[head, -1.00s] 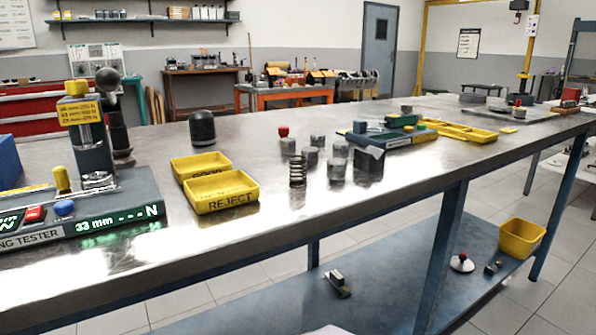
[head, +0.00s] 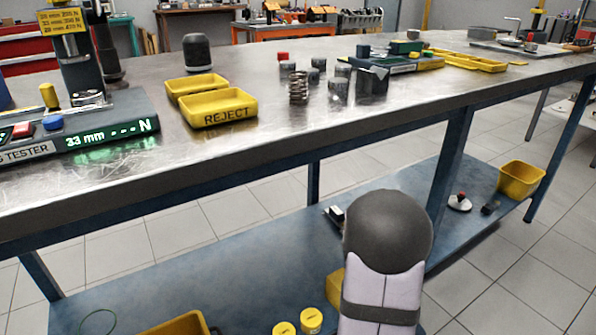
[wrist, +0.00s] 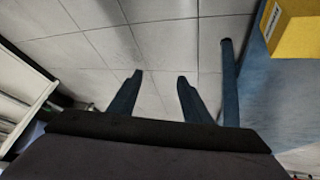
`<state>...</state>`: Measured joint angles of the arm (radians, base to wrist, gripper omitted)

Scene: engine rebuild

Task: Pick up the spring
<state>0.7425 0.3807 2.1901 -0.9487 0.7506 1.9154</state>
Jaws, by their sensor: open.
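The spring (head: 299,87) is a coppery coil standing upright on the metal workbench (head: 235,148), right of the yellow REJECT tray (head: 217,108), in the head view. My gripper (wrist: 160,77) shows in the wrist view as two dark fingers, spread apart with only floor tiles between them. It is open and empty, and the spring is not in that view. In the head view part of my arm rises in front of the bench at lower right; the fingers do not show there.
Several grey metal cylinders (head: 338,90) and a dark block (head: 373,82) stand close right of the spring. The spring tester (head: 80,130) is at left. The blue lower shelf (head: 250,275) holds yellow bins, one (head: 520,180) at far right. The bench just in front of the spring is clear.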

